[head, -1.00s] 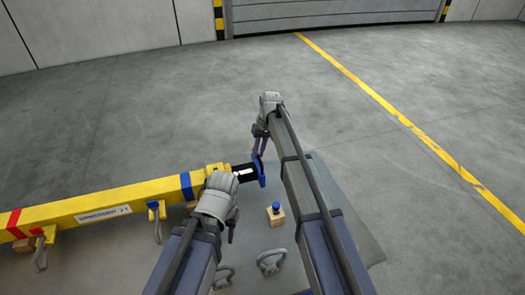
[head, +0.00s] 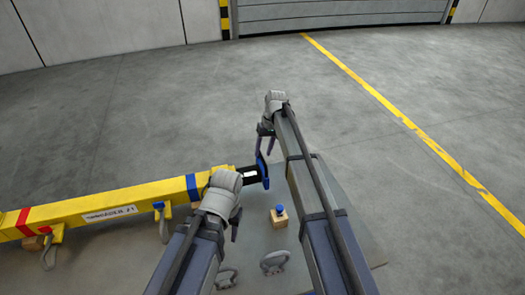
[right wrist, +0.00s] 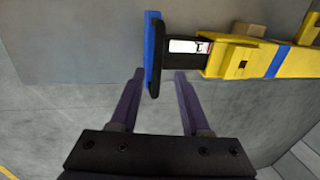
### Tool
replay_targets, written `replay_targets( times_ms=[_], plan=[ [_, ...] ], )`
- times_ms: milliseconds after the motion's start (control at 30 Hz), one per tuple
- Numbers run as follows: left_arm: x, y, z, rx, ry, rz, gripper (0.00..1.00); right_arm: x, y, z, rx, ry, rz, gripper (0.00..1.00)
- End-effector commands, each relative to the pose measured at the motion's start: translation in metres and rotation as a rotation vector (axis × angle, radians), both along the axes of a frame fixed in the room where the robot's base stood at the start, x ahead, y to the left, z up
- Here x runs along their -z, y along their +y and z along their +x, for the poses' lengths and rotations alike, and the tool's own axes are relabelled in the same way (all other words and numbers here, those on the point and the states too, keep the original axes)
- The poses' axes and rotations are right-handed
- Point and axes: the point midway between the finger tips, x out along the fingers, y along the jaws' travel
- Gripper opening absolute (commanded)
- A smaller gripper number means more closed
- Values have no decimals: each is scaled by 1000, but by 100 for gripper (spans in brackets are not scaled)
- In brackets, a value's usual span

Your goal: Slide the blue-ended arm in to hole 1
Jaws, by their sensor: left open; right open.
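The blue-ended arm is a black bar with a white label and a blue end plate (head: 264,170). It sticks out of the right end of the yellow beam (head: 110,211). In the right wrist view the blue end plate (right wrist: 152,50) stands at the bar's left end. My right gripper (head: 265,140) is open; its fingers (right wrist: 158,100) lie either side of the plate's near tip, with gaps on both sides. My left gripper (head: 236,222) is open beside the beam's right end, its fingers mostly hidden by its wrist. Hole 1 cannot be made out.
A small wooden block with a blue top (head: 279,215) stands on the grey surface, with two loose shackles (head: 275,262) near it. Shackles hang from the beam at its blue and red fittings. The floor beyond, with a yellow line (head: 400,115), is clear.

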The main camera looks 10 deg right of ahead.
Motion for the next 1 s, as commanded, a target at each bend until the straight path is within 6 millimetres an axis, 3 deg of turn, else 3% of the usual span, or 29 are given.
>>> replay_targets(
  times_ms=[33,333,800,867,967,1000],
  plan=[
    [-13,0,0,0,0,0,47,-13,-1,0,0,0,0,47],
    [-50,0,0,-6,0,-1,47,-50,-8,1,-1,1,1,47],
    [-54,0,0,-8,0,-2,47,-54,-9,-1,-2,2,0,47],
    [-50,0,0,-8,0,-2,47,-50,-5,-13,-7,2,-8,47],
    [-39,0,0,-7,0,-1,47,-37,8,-56,-26,5,-37,47],
    [-33,0,0,-7,0,-1,47,-31,13,-81,-35,7,-55,47]
  ],
)
